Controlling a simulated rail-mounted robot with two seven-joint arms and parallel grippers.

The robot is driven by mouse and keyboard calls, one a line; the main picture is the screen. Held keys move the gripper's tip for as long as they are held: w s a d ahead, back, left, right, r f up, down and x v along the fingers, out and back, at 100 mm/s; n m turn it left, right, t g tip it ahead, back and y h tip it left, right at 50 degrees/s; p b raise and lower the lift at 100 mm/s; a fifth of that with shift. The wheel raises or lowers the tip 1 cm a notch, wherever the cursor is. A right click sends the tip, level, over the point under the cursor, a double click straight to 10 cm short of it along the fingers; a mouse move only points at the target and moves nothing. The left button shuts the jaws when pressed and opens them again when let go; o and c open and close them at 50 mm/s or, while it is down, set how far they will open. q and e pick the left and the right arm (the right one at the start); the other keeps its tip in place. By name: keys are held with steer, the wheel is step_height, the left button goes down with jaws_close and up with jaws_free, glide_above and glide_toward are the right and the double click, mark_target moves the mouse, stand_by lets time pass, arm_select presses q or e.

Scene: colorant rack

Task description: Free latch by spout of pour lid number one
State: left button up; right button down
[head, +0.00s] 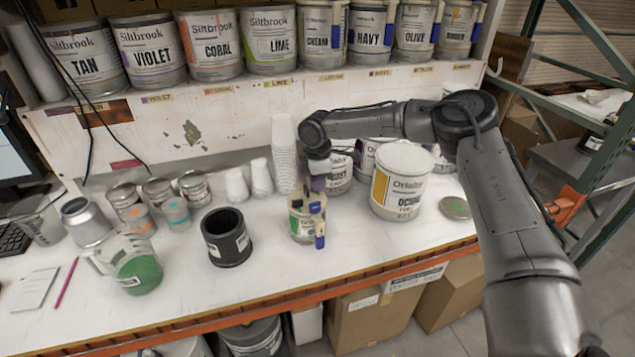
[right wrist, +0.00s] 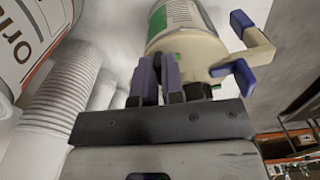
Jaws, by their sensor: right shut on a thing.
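A small white and green can with a beige pour lid (head: 307,204) stands on the bench. My right gripper (head: 317,184) is over the lid from above. In the right wrist view its purple-grey fingers (right wrist: 158,75) are close together at the lid's edge beside the spout, shut on what seems to be the latch there, mostly hidden between them. My left gripper is not in view.
A black cup (head: 226,240) and a green-filled pitcher (head: 133,265) are to the left. Labelled cans (head: 210,45) line the shelf above.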

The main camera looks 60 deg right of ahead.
stand_by(0.5)
steer(key=c, duration=1.5)
jaws_free()
step_height(320, 180, up, 14)
steer(key=p, duration=0.2)
steer(key=shift+f, duration=0.1)
